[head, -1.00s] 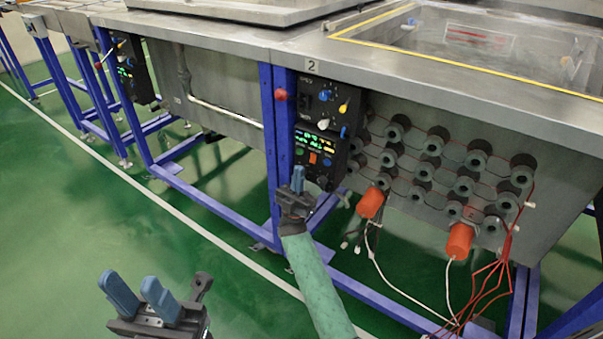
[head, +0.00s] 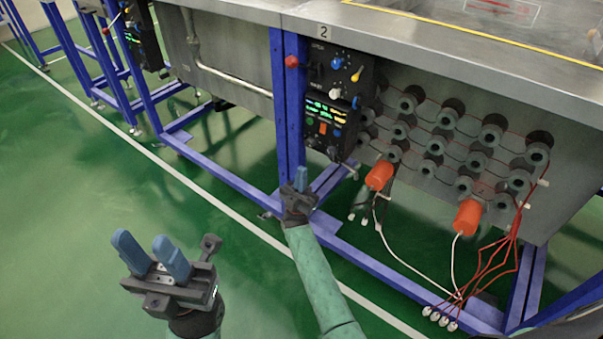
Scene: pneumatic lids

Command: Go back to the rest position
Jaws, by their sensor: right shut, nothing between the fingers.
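My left gripper (head: 151,256) is at the lower left, over the green floor. Its two blue fingers stand apart with nothing between them. My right gripper (head: 301,180) is near the middle, in front of the blue frame leg and below the control panel. Its blue fingers are together and hold nothing. The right arm, in a green sleeve, comes up from the bottom edge. The control panel (head: 336,75) has a red knob (head: 292,62) at its left side, with blue and yellow knobs and a lit display. I cannot tell whether the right gripper touches the frame.
A steel tank bench (head: 440,40) marked 2 stands on a blue frame (head: 287,120). Grey cylinders line its side. Two orange cylinders (head: 379,175) and (head: 467,217) stick out, with white and red cables hanging to the floor. The green floor (head: 80,200) at the left is open.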

